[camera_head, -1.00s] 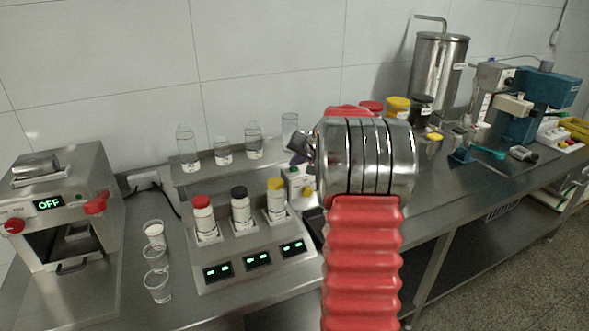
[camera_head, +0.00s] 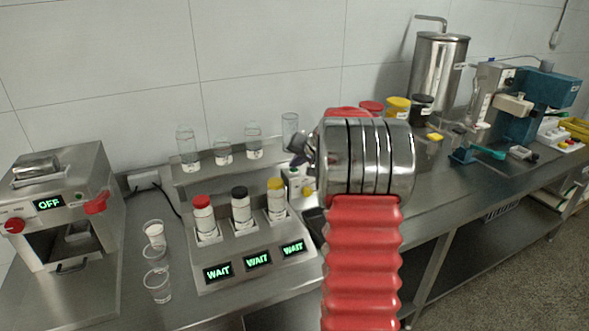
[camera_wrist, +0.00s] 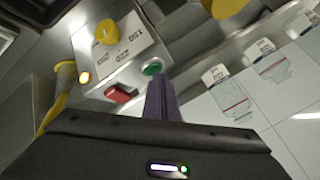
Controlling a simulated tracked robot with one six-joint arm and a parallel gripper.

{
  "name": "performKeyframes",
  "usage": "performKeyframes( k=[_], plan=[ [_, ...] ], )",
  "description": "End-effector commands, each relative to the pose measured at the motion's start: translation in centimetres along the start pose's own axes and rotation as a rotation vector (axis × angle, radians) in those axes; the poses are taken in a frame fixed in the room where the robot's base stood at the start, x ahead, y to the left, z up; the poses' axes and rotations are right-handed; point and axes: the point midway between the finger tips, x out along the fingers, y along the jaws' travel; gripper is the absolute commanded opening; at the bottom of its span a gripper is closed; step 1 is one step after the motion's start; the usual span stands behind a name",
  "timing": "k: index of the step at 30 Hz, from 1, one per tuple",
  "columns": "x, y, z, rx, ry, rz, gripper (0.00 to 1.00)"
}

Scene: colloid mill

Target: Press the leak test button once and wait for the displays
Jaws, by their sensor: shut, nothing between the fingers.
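The leak test station (camera_head: 240,245) has three small displays, and each reads WAIT in green: left (camera_head: 217,271), middle (camera_head: 257,260) and right (camera_head: 293,248). Three white bottles with red (camera_head: 203,203), black (camera_head: 239,194) and yellow (camera_head: 275,185) caps stand in it. The control box (camera_wrist: 118,55) in the wrist view carries a green button (camera_wrist: 153,67), a red switch (camera_wrist: 121,93), a yellow knob (camera_wrist: 107,32) and a lit amber lamp (camera_wrist: 85,77). My gripper (camera_wrist: 160,80) is shut and empty, its purple tips right by the green button. Contact cannot be told. Its labels are too blurred to read.
An appliance (camera_head: 60,205) showing OFF stands at the left. Clear vessels (camera_head: 187,147) stand on the shelf behind the station. Capped jars (camera_head: 398,106) and a steel tank (camera_head: 438,75) stand behind my arm.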

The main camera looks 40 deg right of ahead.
Motion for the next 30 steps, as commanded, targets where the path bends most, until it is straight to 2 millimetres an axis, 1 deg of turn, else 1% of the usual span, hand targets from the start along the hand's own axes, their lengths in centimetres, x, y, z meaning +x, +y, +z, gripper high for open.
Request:
performKeyframes(
  k=[12, 25, 30],
  plan=[
    [-1.1, -0.8, -0.8, 0.000, 0.000, 0.000, 0.00],
    [-1.3, -1.0, -1.0, 0.000, 0.000, 0.000, 0.00],
    [-1.9, -1.4, -1.5, -0.002, 0.002, -0.001, 0.00]
  ],
)
